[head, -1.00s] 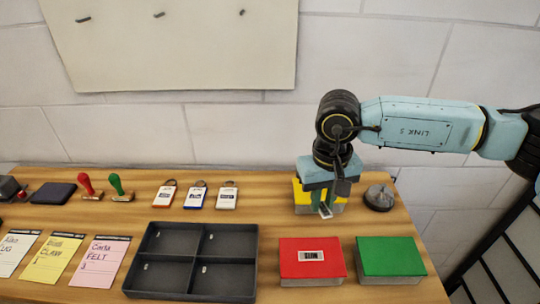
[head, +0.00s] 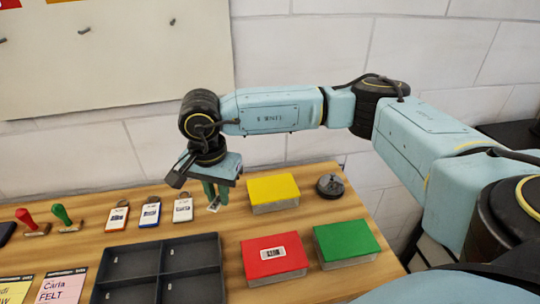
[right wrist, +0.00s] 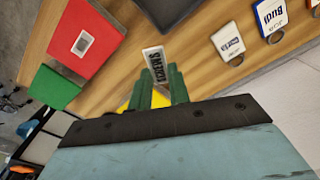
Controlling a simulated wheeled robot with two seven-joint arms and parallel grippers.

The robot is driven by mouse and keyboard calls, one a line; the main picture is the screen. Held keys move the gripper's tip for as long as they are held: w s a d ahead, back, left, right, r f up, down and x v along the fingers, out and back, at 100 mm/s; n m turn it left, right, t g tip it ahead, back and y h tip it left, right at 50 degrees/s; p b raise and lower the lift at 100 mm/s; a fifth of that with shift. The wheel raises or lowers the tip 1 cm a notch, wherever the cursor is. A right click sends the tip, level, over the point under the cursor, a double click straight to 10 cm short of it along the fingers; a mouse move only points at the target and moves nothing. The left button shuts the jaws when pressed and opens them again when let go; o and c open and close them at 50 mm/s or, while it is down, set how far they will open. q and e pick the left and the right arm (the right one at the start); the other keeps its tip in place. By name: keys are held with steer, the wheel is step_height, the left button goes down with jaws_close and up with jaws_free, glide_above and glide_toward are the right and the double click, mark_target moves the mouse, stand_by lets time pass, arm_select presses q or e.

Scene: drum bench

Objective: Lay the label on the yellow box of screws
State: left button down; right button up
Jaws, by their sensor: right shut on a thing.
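The yellow box (head: 273,188) stands on the wooden bench with a bare top. It also shows partly in the right wrist view (right wrist: 160,99), behind my fingers. The label (right wrist: 153,62) is a small white piece reading "SCREWS". My right gripper (head: 216,203) is shut on it and holds it above the bench, left of the yellow box and apart from it. In the head view the label (head: 214,206) shows small under the fingertips. My left gripper is out of view.
A red box (head: 274,255) with a label on top and a green box (head: 346,240) stand in front. A dark compartment tray (head: 160,270) is at front left. Key tags (head: 183,209) lie left of my gripper.

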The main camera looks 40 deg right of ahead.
steer(key=m, duration=0.4)
steer(key=shift+w+d+r, duration=0.1)
steer(key=shift+w+d, duration=0.2)
steer(key=shift+d, duration=0.1)
steer(key=m, duration=0.4)
steer(key=n+y+p, duration=0.2)
steer(key=n+p, duration=0.4)
steer(key=n, duration=2.6)
glide_above(269, 188)
steer(key=shift+t, duration=0.4)
steer(key=shift+d+f+b, duration=0.15)
steer(key=shift+f+b, duration=1.55)
steer(key=shift+f, duration=0.2)
steer(key=shift+d+f+b, duration=0.1)
steer(key=shift+f+b, duration=1.6)
steer(key=shift+f, duration=0.15)
